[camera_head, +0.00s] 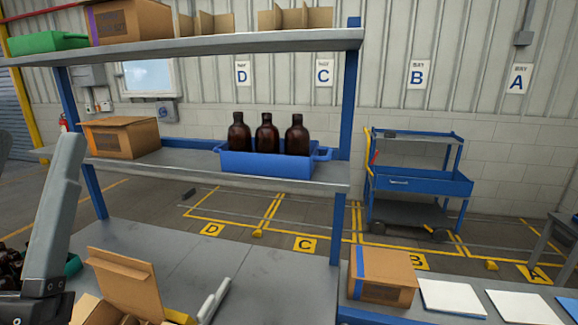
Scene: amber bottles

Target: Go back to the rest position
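Three dark amber bottles (266,134) stand upright in a blue crate (268,164) on the middle shelf of the rack. My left arm (57,215) rises at the left edge, in front of the rack and apart from the crate. My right arm and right gripper do not show.
Cardboard boxes stand on the middle shelf (120,138) and top shelf. An open carton (125,285) is at the lower left, with dark bottles (10,270) left of it. Another box (383,275) stands on the right table. A blue cart (415,182) stands behind. The lower grey surface (190,255) is largely clear.

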